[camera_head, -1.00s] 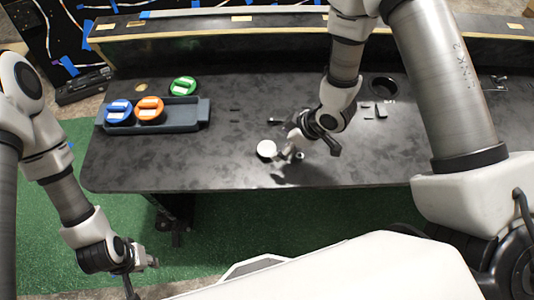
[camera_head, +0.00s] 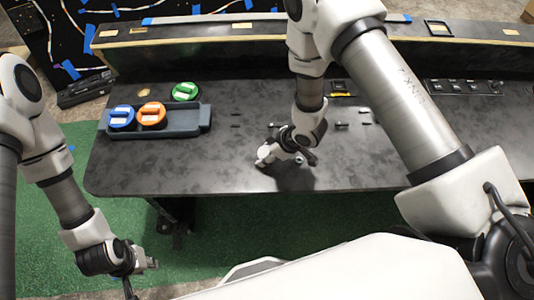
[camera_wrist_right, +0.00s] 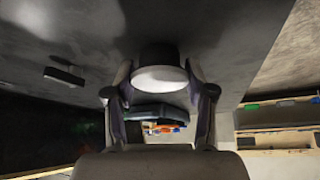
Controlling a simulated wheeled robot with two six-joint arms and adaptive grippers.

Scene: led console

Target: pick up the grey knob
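The grey knob (camera_wrist_right: 160,78) shows in the right wrist view as a pale round face with a dark part behind it, in front of the dark console top. In the head view its pale disc (camera_head: 264,153) is near the console's front edge, partly hidden by my right gripper. My right gripper (camera_wrist_right: 159,72) has its fingers spread, one on each side of the knob; I cannot tell whether they touch it. My right gripper (camera_head: 274,155) shows small in the head view. My left gripper (camera_head: 142,276) hangs open and empty, left and in front of the console.
A grey tray (camera_head: 180,131) on the console's left holds a blue knob (camera_head: 121,117) and an orange knob (camera_head: 151,114). A green knob (camera_head: 186,92) sits behind it. Small switches (camera_head: 465,87) are at the back right. The console top (camera_head: 200,165) before the tray is clear.

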